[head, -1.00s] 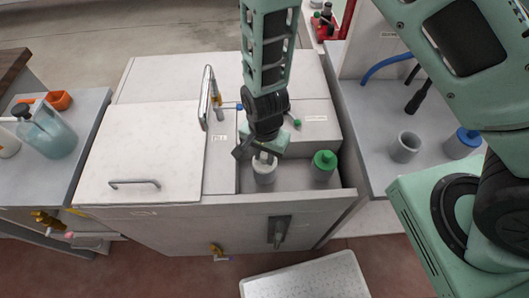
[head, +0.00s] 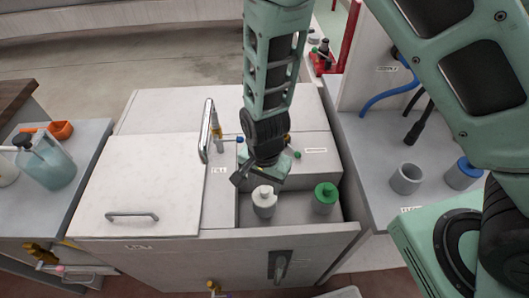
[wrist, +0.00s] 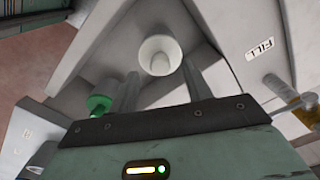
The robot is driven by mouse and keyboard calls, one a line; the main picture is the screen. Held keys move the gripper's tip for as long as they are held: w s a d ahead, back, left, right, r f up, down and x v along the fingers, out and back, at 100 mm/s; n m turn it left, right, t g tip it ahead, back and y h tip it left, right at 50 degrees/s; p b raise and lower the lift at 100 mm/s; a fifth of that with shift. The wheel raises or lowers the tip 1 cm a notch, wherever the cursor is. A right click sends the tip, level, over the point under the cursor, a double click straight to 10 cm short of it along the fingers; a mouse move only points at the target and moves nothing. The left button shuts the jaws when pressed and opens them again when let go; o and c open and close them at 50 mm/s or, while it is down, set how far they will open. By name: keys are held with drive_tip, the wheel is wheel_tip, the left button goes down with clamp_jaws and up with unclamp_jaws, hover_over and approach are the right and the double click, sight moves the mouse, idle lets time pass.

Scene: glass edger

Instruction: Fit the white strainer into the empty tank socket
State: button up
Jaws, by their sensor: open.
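The white strainer (head: 264,204), a pale cylinder with a small knob on top, stands upright in the open recessed section of the tank (head: 297,238), left of a green-capped piece (head: 325,198). In the wrist view the strainer (wrist: 160,54) shows as a round white rim ahead of the fingers, with the green piece (wrist: 98,104) to the lower left. My gripper (head: 262,180) is open and empty, just above and behind the strainer's knob. Its two fingers (wrist: 159,75) stand apart in the wrist view. The strainer's lower end and any socket under it are hidden.
A lidded section with a handle (head: 132,216) and a bent metal tap (head: 207,130) are left of the recess.

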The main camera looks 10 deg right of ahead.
wheel_tip(320, 180, up, 14)
idle(0.3)
idle(0.4)
drive_tip(key=s+d+r+n, duration=0.2)
drive_tip(key=s+r+n, duration=0.2)
drive_tip(key=s+n, duration=0.3)
drive_tip(key=s+d+r+n, duration=0.2)
drive_tip(key=s+r+n, duration=0.3)
drive_tip(key=s+n, duration=0.2)
drive_tip(key=shift+d+r+n+y, duration=0.25)
drive_tip(key=shift+n+y, duration=0.05)
drive_tip(key=shift+n, duration=0.5)
